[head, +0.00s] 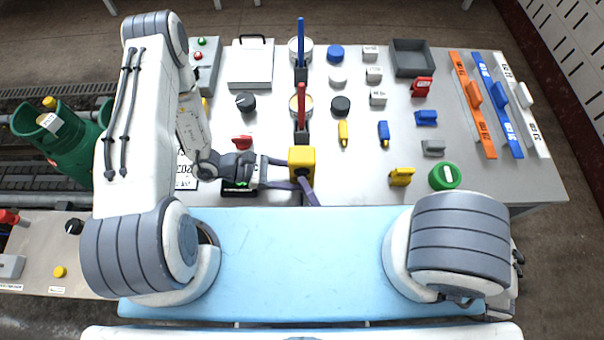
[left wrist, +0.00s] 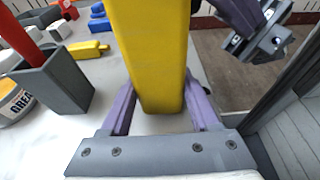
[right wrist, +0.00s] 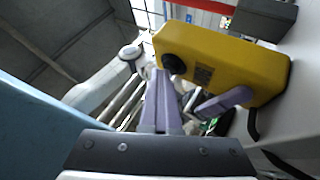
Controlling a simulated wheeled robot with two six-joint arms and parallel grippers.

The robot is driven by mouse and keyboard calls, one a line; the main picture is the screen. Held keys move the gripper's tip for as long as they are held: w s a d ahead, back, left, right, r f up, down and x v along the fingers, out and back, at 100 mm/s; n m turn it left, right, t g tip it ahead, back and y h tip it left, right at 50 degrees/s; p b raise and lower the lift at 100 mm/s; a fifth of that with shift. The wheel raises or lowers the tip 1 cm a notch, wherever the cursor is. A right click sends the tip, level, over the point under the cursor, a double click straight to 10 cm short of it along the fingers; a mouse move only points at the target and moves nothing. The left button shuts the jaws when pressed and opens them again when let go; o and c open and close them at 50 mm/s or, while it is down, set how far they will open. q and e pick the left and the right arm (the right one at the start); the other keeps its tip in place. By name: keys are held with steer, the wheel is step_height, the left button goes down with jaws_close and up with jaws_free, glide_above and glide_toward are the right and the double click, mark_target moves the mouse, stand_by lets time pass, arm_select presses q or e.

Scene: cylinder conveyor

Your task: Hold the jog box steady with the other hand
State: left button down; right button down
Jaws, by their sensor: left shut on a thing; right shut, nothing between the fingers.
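The yellow jog box (head: 302,158) is near the table's front edge in the head view. My left gripper (head: 287,172) is shut on it; the left wrist view shows the box (left wrist: 148,55) upright between the two purple fingers. Most of the right hand is hidden in the head view.
A red bar in a dark holder (head: 301,115) stands just behind the box, with a blue one (head: 301,50) farther back. Small coloured blocks, a grey tray (head: 412,58) and three long strips (head: 472,105) lie to the right. A green cylinder (head: 444,176) is near the front edge.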

stand_by(0.6)
steer(key=shift+s, duration=0.85)
steer(key=shift+s, duration=2.5)
stand_by(1.2)
